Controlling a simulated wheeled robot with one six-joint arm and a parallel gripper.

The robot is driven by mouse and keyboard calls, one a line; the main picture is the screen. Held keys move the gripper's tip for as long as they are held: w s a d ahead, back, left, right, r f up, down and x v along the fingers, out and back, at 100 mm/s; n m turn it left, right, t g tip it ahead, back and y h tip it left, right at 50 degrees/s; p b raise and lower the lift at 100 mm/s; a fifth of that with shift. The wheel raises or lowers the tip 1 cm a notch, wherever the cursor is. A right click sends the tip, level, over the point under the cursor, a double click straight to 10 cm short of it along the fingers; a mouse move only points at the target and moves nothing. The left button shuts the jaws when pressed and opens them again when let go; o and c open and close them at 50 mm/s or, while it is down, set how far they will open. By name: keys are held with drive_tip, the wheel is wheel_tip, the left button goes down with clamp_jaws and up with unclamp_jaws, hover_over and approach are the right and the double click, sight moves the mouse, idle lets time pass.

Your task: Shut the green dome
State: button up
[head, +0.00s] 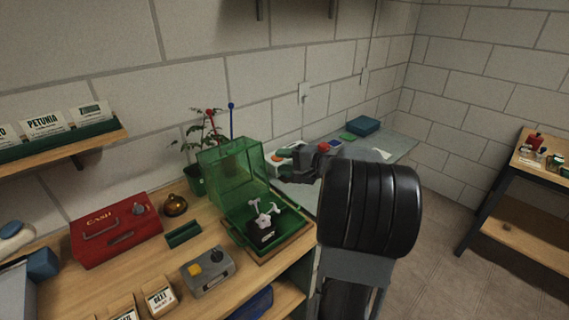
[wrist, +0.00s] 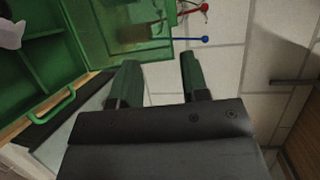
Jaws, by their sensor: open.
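The green dome (head: 233,168) is a clear green lid standing open, tilted up at the back of its green tray (head: 285,236) on the wooden bench. A dark pot with a white flower (head: 264,222) stands in the tray. In the wrist view the green dome (wrist: 112,28) shows at the top, with the tray's green edge and a handle (wrist: 55,118) at the left. My gripper (wrist: 158,66) is open and empty, its fingers beside the dome and apart from it in the picture. In the head view my arm hides part of the area right of the dome.
A red cash box (head: 115,230), a brass bell (head: 175,205), a grey box with a yellow button (head: 208,272) and seed packets (head: 160,297) stand left of the tray. A potted plant (head: 195,180) is behind the dome. A grey side table (head: 400,145) lies beyond.

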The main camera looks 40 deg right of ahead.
idle(0.5)
drive_tip(key=s+a+f+g, duration=0.2)
drive_tip(key=f+g, duration=0.1)
drive_tip(key=s+a+f+n+g+h, duration=0.1)
drive_tip(key=s+a+f+g, duration=0.2)
drive_tip(key=f, duration=0.1)
drive_tip(key=s+a+f+n+g+h, duration=0.1)
drive_tip(key=s+a+f+g, duration=0.1)
drive_tip(key=s+f, duration=0.1)
drive_tip(key=shift+a+f+g, duration=0.15)
drive_tip(key=shift+a+g, duration=0.15)
drive_tip(key=shift+g, duration=0.1)
drive_tip(key=s+a+n+g+h, duration=0.3)
drive_tip(key=s+a+n+h, duration=0.2)
drive_tip(key=s+a+n, duration=0.1)
drive_tip(key=shift+f, duration=0.4)
drive_tip(key=a+r+n, duration=0.1)
drive_tip(key=a, duration=0.1)
drive_tip(key=s+a+n+t, duration=0.1)
drive_tip(key=a+n, duration=0.1)
drive_tip(key=a+r+n, duration=0.1)
drive_tip(key=a, duration=0.1)
drive_tip(key=shift+s+r+n+h, duration=0.3)
drive_tip(key=shift+s+n+h, duration=0.05)
drive_tip(key=shift+n+h, duration=0.05)
drive_tip(key=shift+c, duration=0.4)
drive_tip(key=shift+a+r, duration=0.1)
drive_tip(key=shift+a, duration=0.25)
drive_tip(key=shift+c, duration=0.3)
